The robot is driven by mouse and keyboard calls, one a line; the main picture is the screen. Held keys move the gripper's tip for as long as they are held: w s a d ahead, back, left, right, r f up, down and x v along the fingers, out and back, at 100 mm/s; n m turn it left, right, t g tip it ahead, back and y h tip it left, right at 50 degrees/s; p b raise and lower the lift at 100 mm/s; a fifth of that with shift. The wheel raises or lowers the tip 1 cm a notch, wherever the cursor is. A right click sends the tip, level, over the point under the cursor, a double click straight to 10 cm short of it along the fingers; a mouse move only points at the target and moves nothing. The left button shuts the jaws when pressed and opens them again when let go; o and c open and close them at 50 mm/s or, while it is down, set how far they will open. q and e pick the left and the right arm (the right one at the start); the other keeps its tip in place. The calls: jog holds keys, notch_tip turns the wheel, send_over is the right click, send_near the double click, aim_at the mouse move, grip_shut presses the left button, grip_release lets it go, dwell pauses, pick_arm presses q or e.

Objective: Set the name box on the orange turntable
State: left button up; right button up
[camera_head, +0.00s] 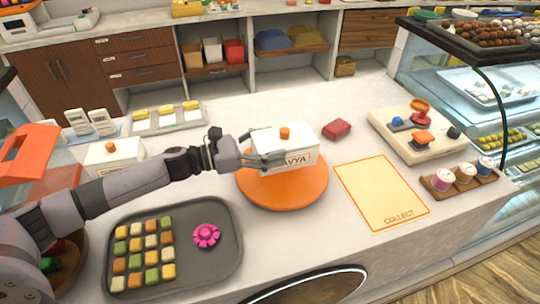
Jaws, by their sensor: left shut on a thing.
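A white name box (297,137) with an orange knob on its lid and the letters "VYA" visible on its front label is over the orange turntable (290,197). Whether its base touches the turntable is hard to tell. My left gripper (268,158) comes in from the left and is shut on the box's left side, covering part of the label. My right gripper is not in view.
A grey tray (190,277) with several coloured sweets and a pink flower-shaped piece lies at front left. A yellow "COLLECT" mat (382,190) is right of the turntable. A red box (337,129), a cream console (400,139) and another white box (112,157) stand nearby.

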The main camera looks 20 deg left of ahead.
pick_arm(q)
jog(key=shift+f, duration=0.3)
notch_tip(320, 180, down, 3)
jog(key=shift+f+p, duration=0.2)
jog(key=shift+p, duration=0.15)
jog(key=shift+f, duration=0.45)
jog(key=o, duration=1.3)
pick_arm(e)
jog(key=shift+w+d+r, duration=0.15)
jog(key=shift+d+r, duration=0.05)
